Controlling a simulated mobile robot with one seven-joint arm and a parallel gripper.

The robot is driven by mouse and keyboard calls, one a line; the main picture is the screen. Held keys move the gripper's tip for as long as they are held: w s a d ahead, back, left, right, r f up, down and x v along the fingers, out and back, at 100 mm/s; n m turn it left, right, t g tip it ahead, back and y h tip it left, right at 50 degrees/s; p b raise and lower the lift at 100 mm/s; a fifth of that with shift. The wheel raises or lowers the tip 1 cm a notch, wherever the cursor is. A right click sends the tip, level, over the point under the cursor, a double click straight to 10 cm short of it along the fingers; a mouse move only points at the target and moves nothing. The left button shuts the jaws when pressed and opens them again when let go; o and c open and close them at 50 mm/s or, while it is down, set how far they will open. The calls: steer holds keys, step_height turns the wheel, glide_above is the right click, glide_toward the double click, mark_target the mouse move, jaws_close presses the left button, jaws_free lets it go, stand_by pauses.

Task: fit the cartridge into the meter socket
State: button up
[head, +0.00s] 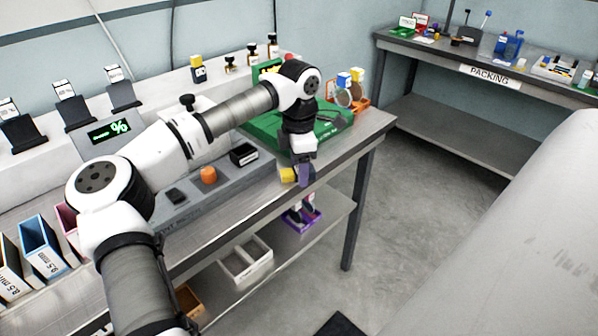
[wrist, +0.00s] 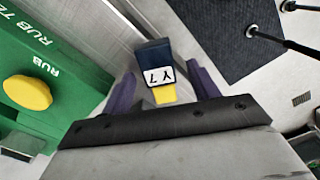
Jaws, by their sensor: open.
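In the wrist view a dark navy cartridge (wrist: 154,55) with a white label reading "Y 7" and a yellow end lies between the two purple fingers of my gripper (wrist: 160,78). The fingers stand apart, with gaps visible on both sides of it. The meter (head: 108,130) shows a green "%" display at the back left of the bench. I cannot make out its socket.
A green board (head: 335,122) with a yellow button (wrist: 28,92) lies beside my gripper. A grey strip holds an orange knob (head: 208,175) and a black block (head: 243,154). Another navy-and-yellow piece (head: 198,70) stands on the back ledge. Floor right of the bench is open.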

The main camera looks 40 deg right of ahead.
steer(key=shift+c, duration=0.3)
steer(key=c, duration=1.1)
steer(key=shift+r, duration=0.15)
step_height(320, 180, up, 20)
steer(key=b, duration=0.1)
